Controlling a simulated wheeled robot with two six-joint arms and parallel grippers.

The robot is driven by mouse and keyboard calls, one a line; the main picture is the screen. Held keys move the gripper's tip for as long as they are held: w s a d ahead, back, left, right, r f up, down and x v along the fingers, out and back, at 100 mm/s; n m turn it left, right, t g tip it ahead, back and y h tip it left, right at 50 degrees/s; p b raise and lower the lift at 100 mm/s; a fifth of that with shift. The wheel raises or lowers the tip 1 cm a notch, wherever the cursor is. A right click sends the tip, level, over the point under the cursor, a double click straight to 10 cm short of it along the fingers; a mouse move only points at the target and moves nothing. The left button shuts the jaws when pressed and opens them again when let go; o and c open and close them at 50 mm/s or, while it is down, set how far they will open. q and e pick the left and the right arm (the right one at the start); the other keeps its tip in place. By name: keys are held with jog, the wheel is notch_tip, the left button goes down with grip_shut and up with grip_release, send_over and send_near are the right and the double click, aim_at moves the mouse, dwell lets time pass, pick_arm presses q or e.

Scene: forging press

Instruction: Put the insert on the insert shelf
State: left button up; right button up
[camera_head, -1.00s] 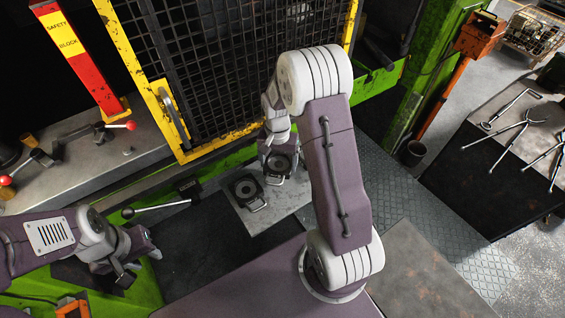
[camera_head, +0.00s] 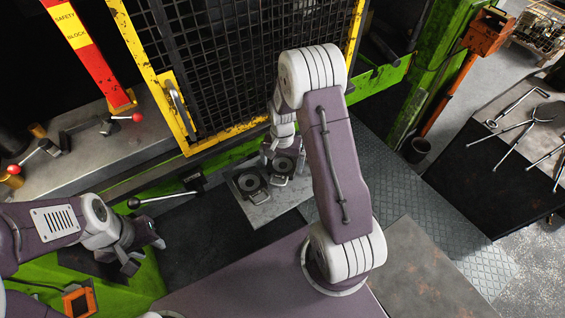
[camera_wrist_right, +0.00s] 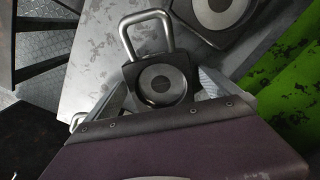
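The insert shelf (camera_head: 262,214) is a scuffed grey plate in the middle of the head view. Two dark square inserts with round centres and metal loop handles are on it: the left insert (camera_head: 249,183) and the right insert (camera_head: 284,167). My right gripper (camera_head: 281,151) is at the right insert, partly hiding its back. In the right wrist view its fingers (camera_wrist_right: 165,88) are spread on either side of this insert (camera_wrist_right: 160,84); contact is not clear. The other insert (camera_wrist_right: 220,12) is at the top edge there. My left gripper (camera_head: 142,254) is open and empty at lower left.
A press with a yellow-framed mesh guard (camera_head: 235,65) stands behind the shelf. A black-knobbed lever (camera_head: 160,199) sticks out left of the shelf. A red and yellow safety block (camera_head: 90,55) is at upper left. A table with tongs (camera_head: 520,125) is at the right.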

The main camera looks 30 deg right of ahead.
aim_at(282, 167)
jog(key=shift+r, duration=0.25)
jog(key=shift+w+r, duration=0.1)
jog(key=shift+r, duration=0.2)
notch_tip(282, 167, up, 11)
jog(key=b, duration=0.1)
jog(key=s+a+f+n+b, duration=0.1)
jog(key=s+a+f+n, duration=0.1)
jog(key=s, duration=0.2)
jog(key=s+a+f+n+b, duration=0.1)
jog(key=s+a+f+n, duration=0.1)
jog(key=s+n, duration=0.1)
jog(key=s+a+f+n+t+b, duration=0.1)
jog(key=s+a+f+n, duration=0.1)
jog(key=s, duration=0.3)
jog(key=shift+s+a+n+b, duration=0.3)
jog(key=shift+s+a+n, duration=0.1)
jog(key=shift+a, duration=0.1)
jog(key=shift+s, duration=0.1)
jog(key=shift+r, duration=0.2)
